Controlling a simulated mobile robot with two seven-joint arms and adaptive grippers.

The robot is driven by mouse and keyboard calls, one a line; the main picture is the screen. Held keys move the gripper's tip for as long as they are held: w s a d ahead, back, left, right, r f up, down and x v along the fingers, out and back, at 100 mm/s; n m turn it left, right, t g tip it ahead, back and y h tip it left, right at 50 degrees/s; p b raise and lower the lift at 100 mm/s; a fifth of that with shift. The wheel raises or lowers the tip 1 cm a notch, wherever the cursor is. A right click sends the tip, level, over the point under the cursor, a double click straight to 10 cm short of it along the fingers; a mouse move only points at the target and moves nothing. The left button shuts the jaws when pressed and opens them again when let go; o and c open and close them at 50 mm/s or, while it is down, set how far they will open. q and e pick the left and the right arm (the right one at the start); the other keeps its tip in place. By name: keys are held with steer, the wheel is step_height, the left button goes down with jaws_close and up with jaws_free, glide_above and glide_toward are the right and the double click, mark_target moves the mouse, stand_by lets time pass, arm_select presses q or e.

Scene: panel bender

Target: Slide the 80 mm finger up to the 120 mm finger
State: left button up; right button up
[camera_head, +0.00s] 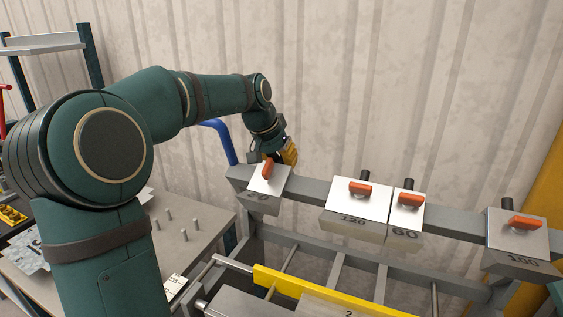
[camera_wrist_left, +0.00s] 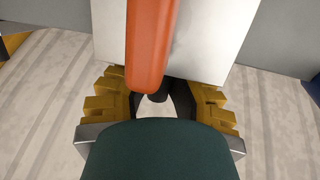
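The 80 mm finger (camera_head: 268,178) is the leftmost white block on the grey rail, with an orange lever on top and a label that is hard to read. The 120 mm finger (camera_head: 343,206) stands to its right, with a stretch of bare rail between. My left gripper (camera_head: 287,153) is right behind the 80 mm finger. In the left wrist view, its yellow fingers (camera_wrist_left: 158,100) lie on both sides of a dark knob below the white plate (camera_wrist_left: 205,45) and orange lever. Whether they press on the knob is hidden. My right gripper is not in view.
The 60 mm finger (camera_head: 407,211) stands close against the right side of the 120 mm finger. The 100 mm finger (camera_head: 515,242) is farther right on the rail (camera_head: 308,190). A yellow bar (camera_head: 320,293) runs below in front. A table with pegs (camera_head: 185,238) is at left.

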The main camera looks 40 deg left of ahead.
arm_select(q)
jaws_close()
steer(key=w+d+p, duration=0.1)
steer(key=w+d, duration=0.1)
steer(key=d, duration=0.6)
steer(key=shift+w+d, duration=0.35)
steer(key=shift+d, duration=0.05)
steer(key=o, duration=0.8)
jaws_free()
steer(key=shift+a, duration=0.1)
steer(key=v, duration=1.2)
